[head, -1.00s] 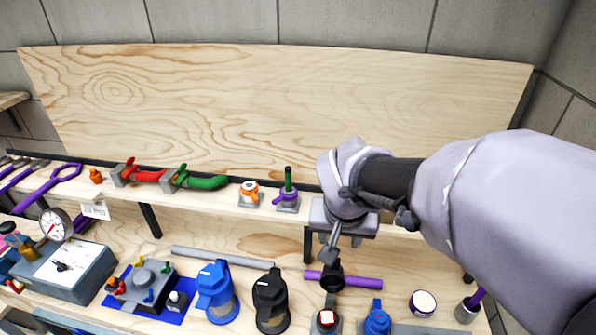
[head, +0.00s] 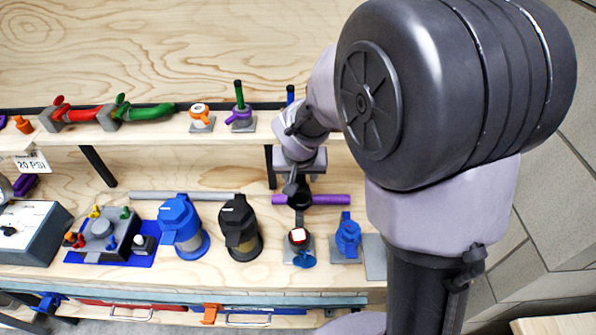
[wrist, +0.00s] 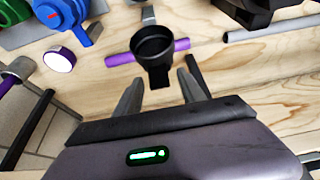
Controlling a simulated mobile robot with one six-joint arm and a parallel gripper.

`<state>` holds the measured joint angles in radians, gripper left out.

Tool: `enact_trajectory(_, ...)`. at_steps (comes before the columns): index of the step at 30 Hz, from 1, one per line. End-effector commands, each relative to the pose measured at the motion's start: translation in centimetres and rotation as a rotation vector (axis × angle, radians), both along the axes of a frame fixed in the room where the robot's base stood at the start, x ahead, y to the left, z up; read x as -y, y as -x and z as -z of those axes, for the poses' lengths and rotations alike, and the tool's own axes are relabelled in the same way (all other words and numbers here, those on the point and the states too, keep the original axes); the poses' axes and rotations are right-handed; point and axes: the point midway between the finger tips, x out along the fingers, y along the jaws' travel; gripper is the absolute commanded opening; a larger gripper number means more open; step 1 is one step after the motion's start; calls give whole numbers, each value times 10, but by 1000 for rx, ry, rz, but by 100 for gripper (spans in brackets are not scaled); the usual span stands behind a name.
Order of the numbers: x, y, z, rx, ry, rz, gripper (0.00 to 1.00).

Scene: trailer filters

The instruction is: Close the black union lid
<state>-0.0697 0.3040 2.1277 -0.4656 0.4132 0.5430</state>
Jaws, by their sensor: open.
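The black union lid (head: 299,196) stands swung up at the back of its union, above a small fitting with a red and white top (head: 298,237). In the wrist view the lid (wrist: 154,48) is a round black cup with a short tab pointing toward me. My gripper (head: 292,186) is just above and behind the lid in the head view. In the wrist view my gripper's (wrist: 160,78) two fingers are apart, one on each side of the lid's tab. I cannot tell whether either finger touches it.
A purple bar (head: 330,200) lies behind the lid. A blue valve (head: 347,238) stands close on the right. A black filter housing (head: 240,228) and a blue one (head: 182,226) stand on the left. The upper shelf (head: 160,133) holds several pipe fittings.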

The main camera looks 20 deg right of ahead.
Motion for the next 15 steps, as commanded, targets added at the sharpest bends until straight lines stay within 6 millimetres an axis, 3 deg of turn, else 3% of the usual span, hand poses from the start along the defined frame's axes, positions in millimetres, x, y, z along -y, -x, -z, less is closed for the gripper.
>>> enact_trajectory(4, 0, 0, -1, 0, 0, 0, 45)
enact_trajectory(11, 0, 0, -1, 0, 0, 0, 0)
enact_trajectory(15, 0, 0, -1, 0, 0, 0, 0)
